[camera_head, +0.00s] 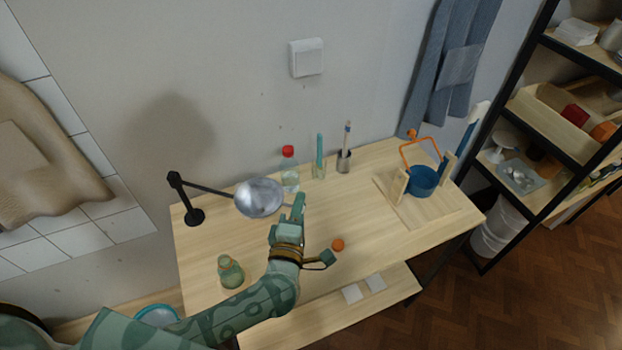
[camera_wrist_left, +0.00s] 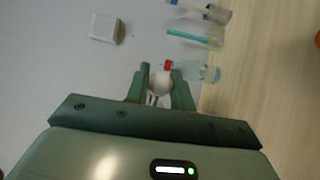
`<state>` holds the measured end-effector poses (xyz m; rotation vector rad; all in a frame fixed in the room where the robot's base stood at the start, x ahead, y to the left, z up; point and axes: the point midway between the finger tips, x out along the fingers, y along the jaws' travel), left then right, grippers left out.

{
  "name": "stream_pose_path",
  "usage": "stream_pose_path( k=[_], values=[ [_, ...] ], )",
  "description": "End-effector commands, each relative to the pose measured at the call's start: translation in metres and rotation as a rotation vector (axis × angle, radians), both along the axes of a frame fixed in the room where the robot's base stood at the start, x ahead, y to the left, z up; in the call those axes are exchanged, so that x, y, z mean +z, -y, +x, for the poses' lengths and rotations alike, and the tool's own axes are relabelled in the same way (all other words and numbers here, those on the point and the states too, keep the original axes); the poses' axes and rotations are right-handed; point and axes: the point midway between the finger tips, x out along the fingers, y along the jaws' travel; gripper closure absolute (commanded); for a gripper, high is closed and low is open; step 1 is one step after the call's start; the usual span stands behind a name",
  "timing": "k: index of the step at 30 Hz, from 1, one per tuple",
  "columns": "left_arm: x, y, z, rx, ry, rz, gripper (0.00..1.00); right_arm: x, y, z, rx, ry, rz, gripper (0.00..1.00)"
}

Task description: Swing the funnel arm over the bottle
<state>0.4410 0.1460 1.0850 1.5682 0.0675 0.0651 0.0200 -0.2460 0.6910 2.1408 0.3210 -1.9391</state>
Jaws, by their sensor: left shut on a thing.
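A silvery round funnel (camera_head: 258,198) hangs on a thin dark arm (camera_head: 208,189) that reaches out from a black stand (camera_head: 194,216) at the table's left. My left gripper (camera_head: 297,204) is at the funnel's right side, shut on its pale handle knob (camera_wrist_left: 160,84), which shows between the fingers in the left wrist view. My right gripper is out of view.
A glass with a teal stick (camera_head: 319,162) and a cup with a brush (camera_head: 344,161) stand at the back.

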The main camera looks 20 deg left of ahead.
Motion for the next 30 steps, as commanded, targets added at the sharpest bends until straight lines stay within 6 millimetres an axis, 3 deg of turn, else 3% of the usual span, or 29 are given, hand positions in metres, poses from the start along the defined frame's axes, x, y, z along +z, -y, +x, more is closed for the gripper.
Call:
stream_pose_path(
  k=[1,6,15,22,30],
  values=[
    [0.003,-0.003,-0.016,-0.041,-0.003,0.005,1.0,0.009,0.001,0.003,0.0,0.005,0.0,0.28],
    [0.0,-0.012,-0.069,-0.201,-0.002,0.007,1.0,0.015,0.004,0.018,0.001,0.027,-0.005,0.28],
    [-0.003,-0.039,-0.143,-0.438,-0.001,0.006,1.0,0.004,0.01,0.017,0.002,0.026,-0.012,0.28],
    [-0.003,-0.058,-0.176,-0.549,0.0,0.003,1.0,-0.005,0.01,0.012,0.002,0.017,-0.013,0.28],
    [-0.001,-0.068,-0.191,-0.604,0.002,0.001,1.0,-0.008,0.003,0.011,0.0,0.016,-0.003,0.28]
  ],
)
